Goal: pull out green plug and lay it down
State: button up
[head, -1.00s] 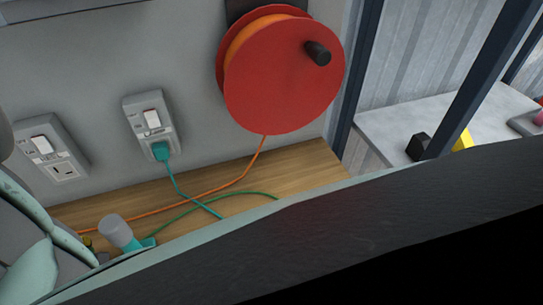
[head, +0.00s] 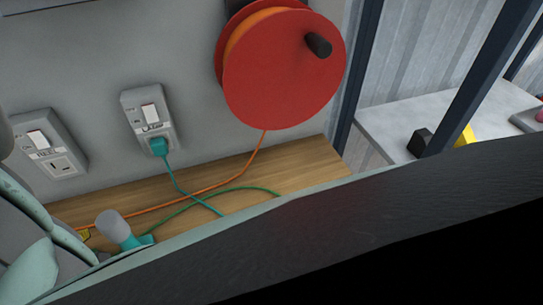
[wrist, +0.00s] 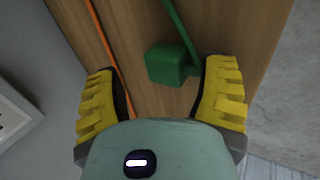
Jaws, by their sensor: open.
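The green plug (wrist: 170,63) is a dark green block with a green cable. In the wrist view it is out of any socket and over the wooden bench top (wrist: 140,25), seemingly lying on it. My gripper (wrist: 163,75) is open, with its yellow fingers on either side of the plug, which is nearer the right finger. I see no grip on it. In the head view the green cable (head: 235,188) runs along the bench; the plug itself I cannot make out there. The left wall socket (head: 61,166) is empty.
A teal plug (head: 158,146) sits in the right wall socket (head: 151,115), its cable crossing the green one. An orange cable (head: 205,191) runs from a red reel (head: 285,70) along the bench. A dark surface blocks the head view's lower right.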

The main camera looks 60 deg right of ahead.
jog(key=v, duration=1.2)
dwell(0.3)
